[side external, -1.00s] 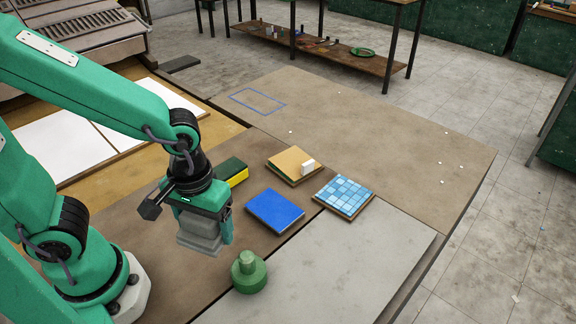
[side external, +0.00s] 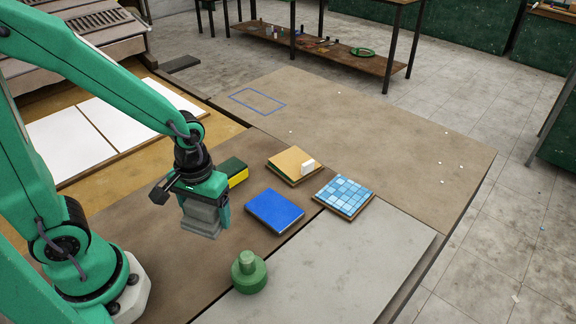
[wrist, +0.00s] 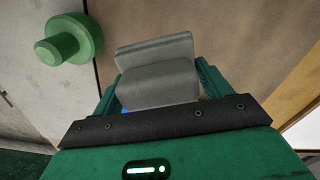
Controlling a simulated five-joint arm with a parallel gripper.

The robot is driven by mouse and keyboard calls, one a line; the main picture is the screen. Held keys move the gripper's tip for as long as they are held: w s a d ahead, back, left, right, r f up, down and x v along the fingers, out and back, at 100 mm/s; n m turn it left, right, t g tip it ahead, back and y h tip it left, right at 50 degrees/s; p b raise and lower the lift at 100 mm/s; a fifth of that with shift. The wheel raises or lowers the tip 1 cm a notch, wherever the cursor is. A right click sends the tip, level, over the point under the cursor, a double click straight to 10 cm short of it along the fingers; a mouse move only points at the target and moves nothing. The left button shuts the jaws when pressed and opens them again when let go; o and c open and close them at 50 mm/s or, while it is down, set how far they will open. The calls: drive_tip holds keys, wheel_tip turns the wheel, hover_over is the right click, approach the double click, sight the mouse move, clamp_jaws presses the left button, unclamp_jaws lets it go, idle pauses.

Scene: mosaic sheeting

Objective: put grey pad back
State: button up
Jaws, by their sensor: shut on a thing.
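The grey pad (side external: 202,219) is a stepped grey block held in my gripper (side external: 207,208). My gripper is shut on it, with a green finger on either side. In the wrist view the grey pad (wrist: 158,72) sits between the fingers of my gripper (wrist: 157,85). In the side view it hangs over the brown board, left of the blue block; I cannot tell whether its underside touches the board.
A blue block (side external: 275,210) lies right of my gripper, and a green knobbed piece (side external: 249,273) stands in front. A yellow-and-dark block (side external: 236,172) is behind. A blue tile mosaic (side external: 343,195) and a tan block (side external: 289,163) lie farther right. A blue outline (side external: 257,102) marks the far board.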

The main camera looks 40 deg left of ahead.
drive_tip(key=shift+w+a+f, duration=0.35)
drive_tip(key=shift+a+f, duration=0.05)
drive_tip(key=shift+a, duration=0.2)
drive_tip(key=shift+w+a+f, duration=0.4)
drive_tip(key=shift+a+f, duration=0.05)
drive_tip(key=shift+a, duration=0.15)
drive_tip(key=shift+w+a+f, duration=0.35)
drive_tip(key=shift+a+f, duration=0.05)
drive_tip(key=shift+a, duration=0.2)
drive_tip(key=shift+f, duration=2)
drive_tip(key=shift+f, duration=0.15)
drive_tip(key=o, duration=0.9)
drive_tip(key=shift+r, duration=6.2)
